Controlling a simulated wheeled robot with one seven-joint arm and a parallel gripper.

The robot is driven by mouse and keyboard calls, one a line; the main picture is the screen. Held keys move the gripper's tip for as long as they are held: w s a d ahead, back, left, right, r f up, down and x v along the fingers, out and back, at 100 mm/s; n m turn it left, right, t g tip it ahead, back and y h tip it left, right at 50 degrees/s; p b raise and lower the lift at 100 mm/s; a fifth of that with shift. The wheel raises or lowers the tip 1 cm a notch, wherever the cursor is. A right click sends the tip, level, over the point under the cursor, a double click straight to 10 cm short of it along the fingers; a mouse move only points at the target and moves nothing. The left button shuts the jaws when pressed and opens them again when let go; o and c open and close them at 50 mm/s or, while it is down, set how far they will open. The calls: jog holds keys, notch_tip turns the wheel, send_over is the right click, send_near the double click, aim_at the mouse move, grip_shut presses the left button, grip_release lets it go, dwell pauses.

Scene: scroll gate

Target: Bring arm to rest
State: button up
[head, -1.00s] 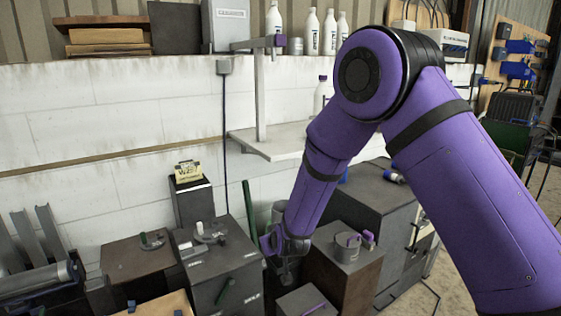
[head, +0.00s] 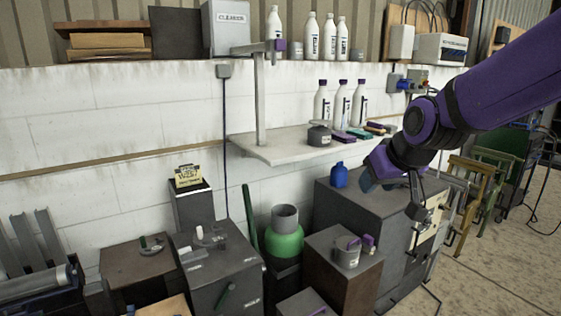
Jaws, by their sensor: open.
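My purple arm (head: 500,90) reaches in from the upper right of the head view. My gripper (head: 416,205) hangs at its end, pointing down, in front of the right side of the large dark grey cabinet (head: 385,198). It looks small and dark, with its fingers apart and nothing between them. It appears apart from the cabinet, though the exact gap is hard to tell.
A wall shelf (head: 285,147) holds bottles and small items. A blue bottle (head: 339,175) stands on the cabinet. Left of it are a green cylinder (head: 284,240) and several dark boxes (head: 215,265).

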jog(key=s+d+r+m+g+h, duration=0.1)
jog(key=s+d, duration=0.4)
jog(key=s, duration=0.6)
jog(key=s+d+r+m+h, duration=0.1)
jog(key=s+d+r, duration=0.2)
jog(key=s, duration=0.8)
jog(key=d, duration=0.2)
jog(key=shift+s+d+m+g, duration=0.2)
jog(key=shift+d+m+g, duration=0.2)
